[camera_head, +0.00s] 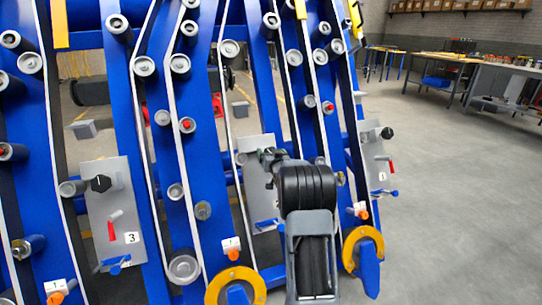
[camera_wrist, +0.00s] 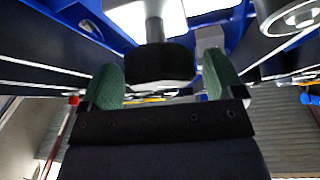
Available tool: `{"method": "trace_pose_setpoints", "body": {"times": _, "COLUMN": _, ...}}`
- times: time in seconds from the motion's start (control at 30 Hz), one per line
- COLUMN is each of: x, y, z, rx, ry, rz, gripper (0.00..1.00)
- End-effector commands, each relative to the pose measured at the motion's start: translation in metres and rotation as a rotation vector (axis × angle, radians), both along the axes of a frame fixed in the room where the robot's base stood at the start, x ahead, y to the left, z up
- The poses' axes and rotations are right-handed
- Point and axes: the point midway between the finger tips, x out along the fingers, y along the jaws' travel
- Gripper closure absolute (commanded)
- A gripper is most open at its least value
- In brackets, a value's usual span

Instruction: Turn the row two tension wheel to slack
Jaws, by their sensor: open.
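The middle grey panel (camera_head: 258,196) stands between the panel marked 3 and the panel marked 1. My arm hides much of it, including any number plate and its black knob. In the wrist view, a black knob (camera_wrist: 152,64), which looks like the tension wheel, sits between the green finger pads of my gripper (camera_wrist: 160,84). The pads stand apart on either side of it; I cannot tell if they touch it. In the head view my gripper (camera_head: 268,155) is at the panel's upper part, small and partly hidden by my wrist.
The panel marked 3 (camera_head: 103,222) and the panel marked 1 (camera_head: 373,150) each carry a black knob, a red lever and a blue handle. Blue frames with rollers and belts crowd around my arm. A red-tipped lever (camera_wrist: 73,100) is left of my gripper. Open floor (camera_head: 455,210) lies right.

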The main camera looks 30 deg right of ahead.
Motion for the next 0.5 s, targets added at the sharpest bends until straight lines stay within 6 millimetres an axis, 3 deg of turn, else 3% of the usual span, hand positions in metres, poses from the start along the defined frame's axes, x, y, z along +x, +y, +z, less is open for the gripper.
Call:
{"method": "trace_pose_setpoints", "body": {"times": 0.17, "x": -0.0001, "y": 0.0001, "z": 0.0002, "rx": 0.0, "ry": 0.0, "rz": 0.0, "gripper": 0.13}}
{"method": "trace_pose_setpoints", "body": {"times": 0.5, "x": -0.0002, "y": 0.0001, "z": 0.0003, "rx": 0.0, "ry": 0.0, "rz": 0.0, "gripper": 0.45}}
